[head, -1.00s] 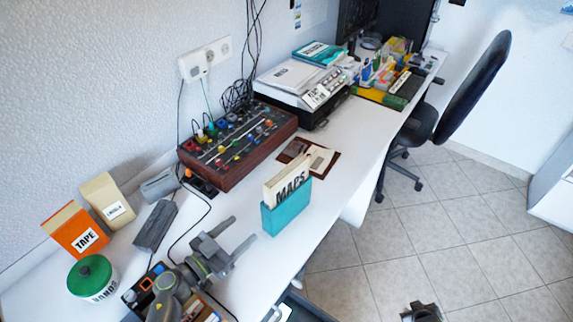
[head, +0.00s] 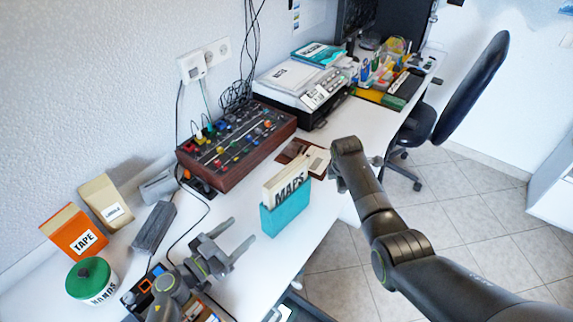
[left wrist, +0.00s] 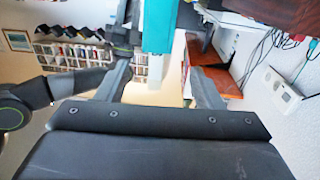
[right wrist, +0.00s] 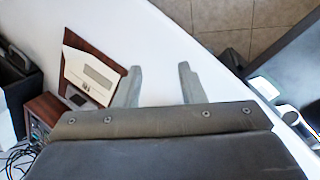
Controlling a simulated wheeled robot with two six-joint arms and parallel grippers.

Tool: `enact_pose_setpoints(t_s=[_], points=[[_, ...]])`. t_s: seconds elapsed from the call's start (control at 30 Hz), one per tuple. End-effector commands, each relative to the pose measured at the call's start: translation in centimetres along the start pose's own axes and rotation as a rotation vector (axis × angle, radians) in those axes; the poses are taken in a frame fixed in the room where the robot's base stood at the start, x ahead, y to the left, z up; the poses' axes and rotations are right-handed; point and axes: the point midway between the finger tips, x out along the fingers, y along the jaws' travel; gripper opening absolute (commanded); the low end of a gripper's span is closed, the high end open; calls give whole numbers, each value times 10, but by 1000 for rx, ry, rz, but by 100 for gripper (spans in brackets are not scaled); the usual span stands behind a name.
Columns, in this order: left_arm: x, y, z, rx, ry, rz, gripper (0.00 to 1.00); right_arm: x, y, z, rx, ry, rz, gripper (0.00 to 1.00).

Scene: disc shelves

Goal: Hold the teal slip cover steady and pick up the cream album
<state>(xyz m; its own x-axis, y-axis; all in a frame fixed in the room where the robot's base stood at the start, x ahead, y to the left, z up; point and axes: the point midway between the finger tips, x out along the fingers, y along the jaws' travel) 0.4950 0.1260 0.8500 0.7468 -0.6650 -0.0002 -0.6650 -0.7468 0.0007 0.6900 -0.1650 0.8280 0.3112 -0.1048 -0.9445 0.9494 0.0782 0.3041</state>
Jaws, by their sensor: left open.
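The teal slip cover (head: 285,215) stands upright on the white desk near its front edge. The cream album (head: 286,182), lettered MAPS, sits in it with its upper part showing above. My left gripper (head: 241,231) is open and empty, just left of the cover and apart from it. In the left wrist view the teal cover (left wrist: 159,25) shows ahead, between the open fingers. My right arm reaches in from the right, beyond the cover. Its fingers are mostly hidden in the head view; in the right wrist view my right gripper (right wrist: 160,68) is open and empty above the desk.
A brown and cream folder (head: 316,158) lies flat behind the cover. A wooden knob box (head: 238,145) stands behind to the left. An orange TAPE sleeve (head: 72,230), a cream sleeve (head: 105,200) and a green-lidded tin (head: 92,280) stand at left. The floor is right of the desk.

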Motion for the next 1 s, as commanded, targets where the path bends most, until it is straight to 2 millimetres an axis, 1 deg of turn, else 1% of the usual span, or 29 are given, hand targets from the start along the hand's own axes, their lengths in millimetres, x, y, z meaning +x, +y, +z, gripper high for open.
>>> enact_pose_setpoints(t_s=[0.03, 0.07, 0.1, 0.17, 0.2, 0.23, 0.33, 0.37, 0.4, 0.47, 0.5, 0.6, 0.73, 0.83, 0.97, 1.0], points=[[0, 0, 0, 0, 0, 0, 61, -24, 14, -16, -87, 16, -10, 36], [0, 0, 0, 0, 0, 0, 61, -37, 20, -23, -143, 24, -19, 36], [0, 0, 0, 0, 0, 0, 61, -54, 26, -33, -218, 35, -34, 36], [0, 0, 0, 0, 0, 0, 61, -81, 35, -48, -331, 52, -54, 36], [0, 0, 0, 0, 0, 0, 61, -99, 40, -58, -407, 65, -67, 36], [0, 0, 0, 0, 0, 0, 61, -112, 43, -64, -464, 73, -75, 36], [0, 0, 0, 0, 0, 0, 61, -154, 49, -84, -641, 101, -105, 36], [0, 0, 0, 0, 0, 0, 61, -154, 42, -92, -692, 120, -125, 36], [0, 0, 0, 0, 0, 0, 61, -159, 36, -102, -753, 143, -143, 36], [0, 0, 0, 0, 0, 0, 61, -167, 30, -114, -834, 169, -163, 36], [0, 0, 0, 0, 0, 0, 61, -163, 20, -124, -880, 198, -183, 36], [0, 0, 0, 0, 0, 0, 61, -160, 5, -141, -963, 245, -206, 36], [3, 0, 0, 0, 1, 0, 61, -159, -3, -151, -1011, 273, -218, 36], [11, 0, 0, 0, 2, 0, 61, -159, -4, -152, -1017, 276, -219, 36], [32, 0, -1, -1, 4, 1, 61, -159, -4, -151, -1015, 275, -219, 36], [40, 0, -1, -1, 3, 1, 61, -159, -4, -151, -1015, 275, -219, 36]])
